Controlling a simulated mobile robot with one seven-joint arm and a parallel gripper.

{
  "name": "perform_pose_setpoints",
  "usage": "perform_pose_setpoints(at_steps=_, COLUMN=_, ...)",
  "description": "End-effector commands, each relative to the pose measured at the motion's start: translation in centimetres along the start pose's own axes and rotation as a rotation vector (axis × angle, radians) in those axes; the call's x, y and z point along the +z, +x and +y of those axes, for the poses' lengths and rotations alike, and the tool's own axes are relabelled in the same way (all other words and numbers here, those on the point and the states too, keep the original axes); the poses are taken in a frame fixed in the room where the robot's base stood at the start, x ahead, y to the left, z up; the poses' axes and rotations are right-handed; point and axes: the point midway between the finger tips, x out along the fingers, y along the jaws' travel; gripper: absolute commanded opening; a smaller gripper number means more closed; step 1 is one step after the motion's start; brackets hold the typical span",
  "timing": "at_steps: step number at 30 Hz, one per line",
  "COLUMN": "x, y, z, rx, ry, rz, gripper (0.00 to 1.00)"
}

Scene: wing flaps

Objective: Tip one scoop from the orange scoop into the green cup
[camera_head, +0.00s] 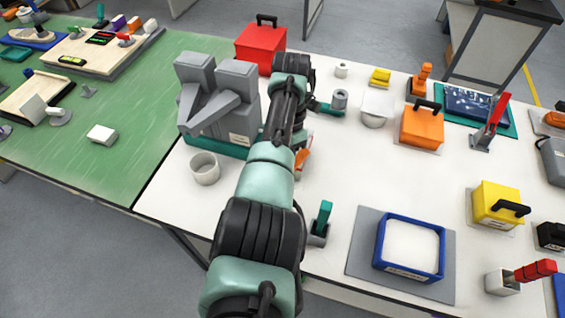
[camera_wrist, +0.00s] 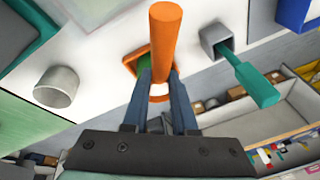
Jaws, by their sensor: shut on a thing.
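My gripper (camera_wrist: 160,78) is shut on the upright orange handle of the orange scoop (camera_wrist: 165,40) in the wrist view. A small orange part of what seems to be the scoop (camera_head: 303,157) shows beside my arm in the head view. An orange-edged piece with green inside lies behind the fingers in the wrist view; I cannot tell whether it is part of the scoop or a separate thing. A pale patch with an orange rim shows between the fingers. I cannot clearly make out the green cup in either view.
A pale grey cup (camera_head: 205,168) stands left of my arm, also in the wrist view (camera_wrist: 57,87). A green-handled tool (camera_head: 324,215) stands in a grey holder on the right. A grey block structure (camera_head: 215,95) stands behind. A blue-rimmed tray (camera_head: 440,255) is farther right.

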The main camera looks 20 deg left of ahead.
Motion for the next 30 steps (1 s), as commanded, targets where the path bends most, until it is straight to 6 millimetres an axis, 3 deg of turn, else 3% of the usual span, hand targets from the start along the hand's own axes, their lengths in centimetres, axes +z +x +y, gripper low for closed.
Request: perform_pose_setpoints(at_steps=30, x=-0.56, y=-0.80, z=-0.20, rx=0.013, ry=0.014, rz=-0.092, gripper=0.00)
